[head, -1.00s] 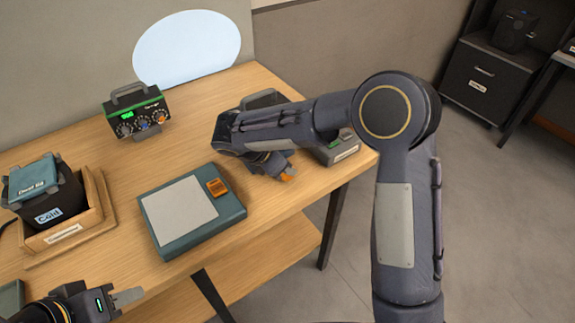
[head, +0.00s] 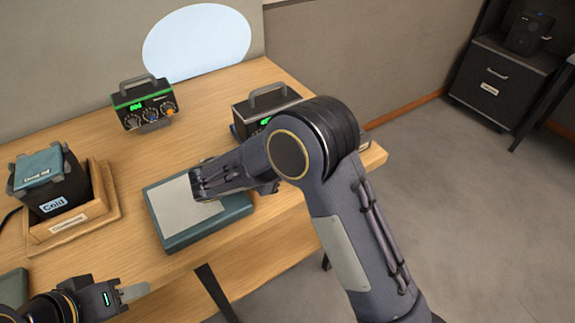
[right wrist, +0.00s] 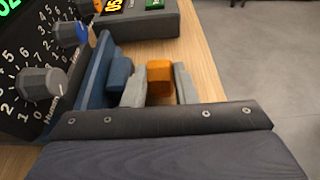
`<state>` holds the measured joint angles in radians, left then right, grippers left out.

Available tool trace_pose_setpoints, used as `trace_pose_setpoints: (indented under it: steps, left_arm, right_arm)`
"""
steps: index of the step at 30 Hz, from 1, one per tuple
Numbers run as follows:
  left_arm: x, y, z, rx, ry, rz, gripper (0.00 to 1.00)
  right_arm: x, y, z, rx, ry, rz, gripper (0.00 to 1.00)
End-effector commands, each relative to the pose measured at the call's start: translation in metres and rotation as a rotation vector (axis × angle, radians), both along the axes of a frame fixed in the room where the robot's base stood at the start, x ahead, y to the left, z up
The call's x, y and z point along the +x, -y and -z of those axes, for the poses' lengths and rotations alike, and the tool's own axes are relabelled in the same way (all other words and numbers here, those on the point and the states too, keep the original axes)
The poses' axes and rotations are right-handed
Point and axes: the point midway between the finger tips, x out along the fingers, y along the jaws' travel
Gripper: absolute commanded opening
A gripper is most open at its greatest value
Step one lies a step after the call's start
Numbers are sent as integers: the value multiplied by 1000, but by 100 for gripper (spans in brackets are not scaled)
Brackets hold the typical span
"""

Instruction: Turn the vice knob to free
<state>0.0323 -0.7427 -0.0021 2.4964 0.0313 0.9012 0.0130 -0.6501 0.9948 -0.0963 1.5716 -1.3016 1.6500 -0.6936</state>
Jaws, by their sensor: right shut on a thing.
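In the right wrist view, my right gripper (right wrist: 159,88) is shut on an orange block (right wrist: 160,72), with a grey finger on each side of it. A blue block (right wrist: 120,72) and a teal panel (right wrist: 97,75) stand just left of the left finger. I cannot tell whether the orange block is the vice knob, and no marking for free is readable. In the head view, my right arm covers its own fingertips and part of a teal base (head: 180,243) with a pale pad (head: 180,210). My left gripper (head: 135,292) is at the lower left, holding nothing that I can see.
A box with a green display and dials (head: 145,103) stands at the back; a second handled box (head: 262,108) stands to its right. A wooden tray (head: 75,230) holds a dark bin (head: 52,190) at left. Dials with a grey knob (right wrist: 43,85) are close in the right wrist view.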

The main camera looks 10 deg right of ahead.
Motion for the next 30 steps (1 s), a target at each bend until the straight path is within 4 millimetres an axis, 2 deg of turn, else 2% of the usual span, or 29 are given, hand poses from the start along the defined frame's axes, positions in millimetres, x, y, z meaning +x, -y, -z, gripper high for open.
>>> trace_pose_setpoints:
  steps: [12, 13, 15, 24, 30]
  left_arm:
    - [0, 0, 0, 0, 0, 0, 36]
    - [0, 0, 0, 0, 0, 0, 36]
    - [0, 0, 0, 0, 0, 0, 36]
    - [0, 0, 0, 0, 0, 0, 36]
    - [0, 0, 3, 0, 0, 0, 36]
  right_arm:
    - [0, 0, 1, -5, 1, 0, 3]
    - [0, 0, 1, -5, 1, 0, 27]
    - [0, 0, 1, -5, 1, 0, 35]
    - [-1, -2, 0, -5, 1, -1, 35]
    - [-9, -27, -8, -4, 3, -5, 35]
